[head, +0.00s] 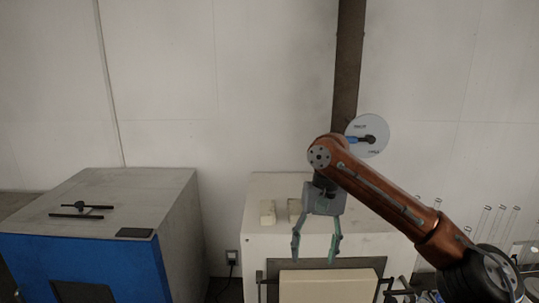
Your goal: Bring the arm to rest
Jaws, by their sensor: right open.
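My right arm comes in from the lower right, copper-coloured, with its elbow raised in front of the wall. My right gripper (315,255) points down with its two fingers apart and nothing between them. It hangs in front of the white cabinet (265,200), over or near its front edge; the exact gap cannot be told. My left gripper is not in the head view.
Two small pale blocks (268,213) stand on the white cabinet. A grey-topped box with a blue front (85,265) stands at left, with dark bars (82,211) on top. A white disc (367,136) shows behind my arm.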

